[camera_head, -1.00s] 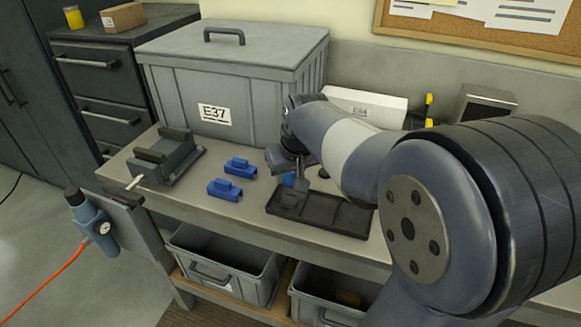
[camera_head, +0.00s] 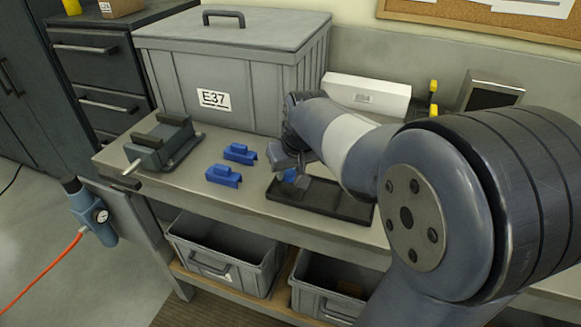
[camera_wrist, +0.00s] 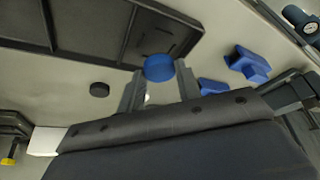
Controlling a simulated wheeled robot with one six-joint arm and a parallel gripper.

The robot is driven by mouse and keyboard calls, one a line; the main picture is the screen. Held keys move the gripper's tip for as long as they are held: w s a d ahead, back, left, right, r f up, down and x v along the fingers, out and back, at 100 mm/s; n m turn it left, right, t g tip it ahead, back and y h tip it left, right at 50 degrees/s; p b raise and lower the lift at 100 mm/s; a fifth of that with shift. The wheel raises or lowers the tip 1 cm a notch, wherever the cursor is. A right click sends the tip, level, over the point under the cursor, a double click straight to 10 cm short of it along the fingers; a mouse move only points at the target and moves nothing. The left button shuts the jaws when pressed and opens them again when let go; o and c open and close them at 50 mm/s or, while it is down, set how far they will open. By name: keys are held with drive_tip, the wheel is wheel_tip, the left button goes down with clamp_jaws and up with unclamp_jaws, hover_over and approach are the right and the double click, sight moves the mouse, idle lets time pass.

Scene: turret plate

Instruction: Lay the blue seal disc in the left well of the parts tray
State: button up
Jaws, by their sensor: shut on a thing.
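The blue seal disc (camera_wrist: 159,68) is held between the two fingertips of my gripper (camera_wrist: 160,82) in the wrist view. In the head view the blue disc (camera_head: 290,175) shows only in part, by my gripper (camera_head: 298,172), above the left end of the tray. The black parts tray (camera_head: 325,210) lies flat on the bench. In the wrist view its divided wells (camera_wrist: 110,42) show, and the disc appears over the edge of the end well. I cannot tell its height above the tray.
Two blue blocks (camera_head: 239,153) (camera_head: 223,176) sit left of the tray, with a grey vise (camera_head: 162,148) further left. A lidded grey bin labelled E37 (camera_head: 235,80) stands behind. A small black round piece (camera_wrist: 99,90) lies beside the tray in the wrist view.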

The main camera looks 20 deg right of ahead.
sight(291, 177)
drive_tip(key=shift+f, duration=0.25)
drive_tip(key=shift+f+b, duration=0.6)
drive_tip(key=shift+f, duration=0.05)
drive_tip(key=shift+f+b, duration=0.45)
drive_tip(key=shift+f, duration=0.2)
idle(1.2)
idle(0.3)
drive_tip(key=o, duration=1)
drive_tip(key=p+v, duration=0.1)
drive_tip(key=v, duration=1)
